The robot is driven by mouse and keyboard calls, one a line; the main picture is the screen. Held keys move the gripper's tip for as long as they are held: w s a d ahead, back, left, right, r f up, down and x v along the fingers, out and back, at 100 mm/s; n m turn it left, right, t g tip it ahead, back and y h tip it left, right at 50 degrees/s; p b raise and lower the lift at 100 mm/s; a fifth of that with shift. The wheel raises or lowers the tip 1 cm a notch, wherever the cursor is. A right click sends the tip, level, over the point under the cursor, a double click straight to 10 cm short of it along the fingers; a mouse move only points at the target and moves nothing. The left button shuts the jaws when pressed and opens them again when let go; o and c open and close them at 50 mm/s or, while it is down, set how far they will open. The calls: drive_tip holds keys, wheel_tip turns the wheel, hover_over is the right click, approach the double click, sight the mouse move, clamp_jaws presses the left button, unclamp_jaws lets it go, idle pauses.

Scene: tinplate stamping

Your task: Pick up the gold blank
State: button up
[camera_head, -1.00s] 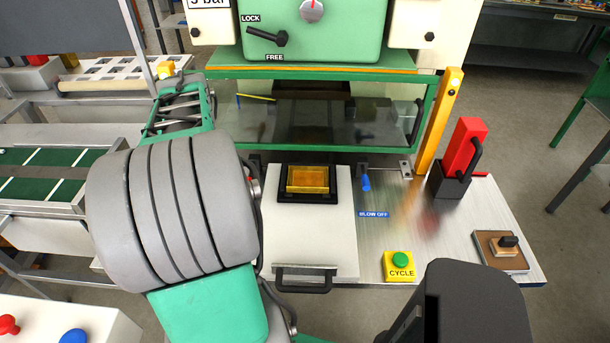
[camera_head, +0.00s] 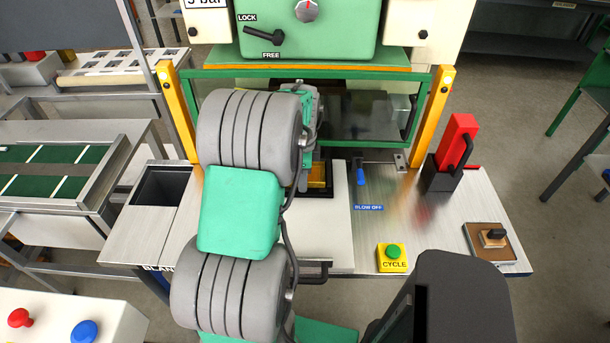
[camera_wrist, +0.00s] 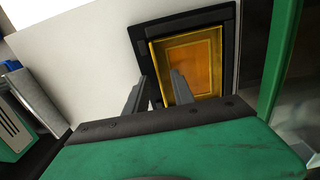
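The gold blank (camera_wrist: 195,58) lies in a black square frame (camera_wrist: 234,50) on a white plate. It is a flat rectangle with raised bright edges. In the head view my arm hides most of it, and only a strip of gold (camera_head: 317,176) shows. In the head view the fingers are hidden behind my arm.
The green-framed clear guard (camera_head: 365,112) stands behind the blank, between yellow posts (camera_head: 432,115). A red-and-black block (camera_head: 452,150) and the CYCLE button (camera_head: 393,252) are farther right. An open dark bin (camera_head: 162,186) is on the left.

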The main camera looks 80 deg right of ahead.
clamp_jaws()
drive_tip(key=shift+r, duration=0.2)
idle(0.6)
